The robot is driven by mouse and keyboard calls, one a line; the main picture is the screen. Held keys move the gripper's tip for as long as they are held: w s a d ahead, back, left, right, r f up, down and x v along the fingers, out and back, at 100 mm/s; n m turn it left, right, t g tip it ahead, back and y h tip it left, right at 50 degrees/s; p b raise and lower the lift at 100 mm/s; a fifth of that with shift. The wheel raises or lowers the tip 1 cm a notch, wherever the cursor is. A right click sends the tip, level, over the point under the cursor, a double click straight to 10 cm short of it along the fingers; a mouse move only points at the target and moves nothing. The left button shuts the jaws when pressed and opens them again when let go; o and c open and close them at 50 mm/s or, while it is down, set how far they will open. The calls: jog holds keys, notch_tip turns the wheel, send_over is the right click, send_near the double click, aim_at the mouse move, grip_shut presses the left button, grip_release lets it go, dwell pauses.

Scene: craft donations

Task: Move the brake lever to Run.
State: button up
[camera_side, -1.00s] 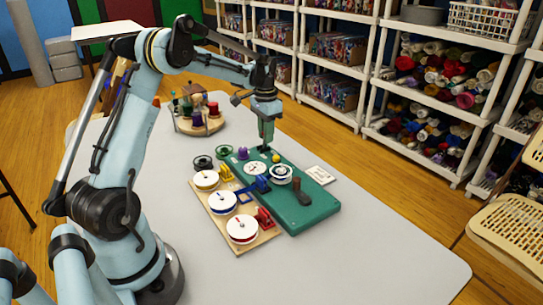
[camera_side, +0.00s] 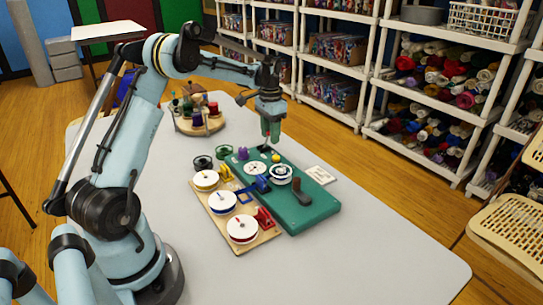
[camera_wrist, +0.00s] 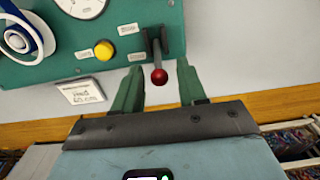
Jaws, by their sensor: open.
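The brake lever (camera_wrist: 158,74) is a dark shaft with a round red knob, standing in a dark slotted bracket near the edge of the green board (camera_wrist: 60,70). In the wrist view, the knob lies between the tips of my gripper (camera_wrist: 161,70), with a visible gap to each green finger. My gripper is open and holds nothing. In the side view, my gripper (camera_side: 271,133) points down over the far end of the green board (camera_side: 310,213), and a bit of red shows at its fingers. Small labels (camera_wrist: 128,29) flank the lever; I cannot read them.
A yellow button (camera_wrist: 103,50), a white dial (camera_wrist: 82,4) and a white reel (camera_wrist: 20,40) are on the board near the lever. A printed card (camera_wrist: 82,91) lies beside it. A wooden rack of reels (camera_side: 230,240) adjoins the board. The table's front right is clear.

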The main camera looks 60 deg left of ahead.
jog(key=shift+r, duration=3.75)
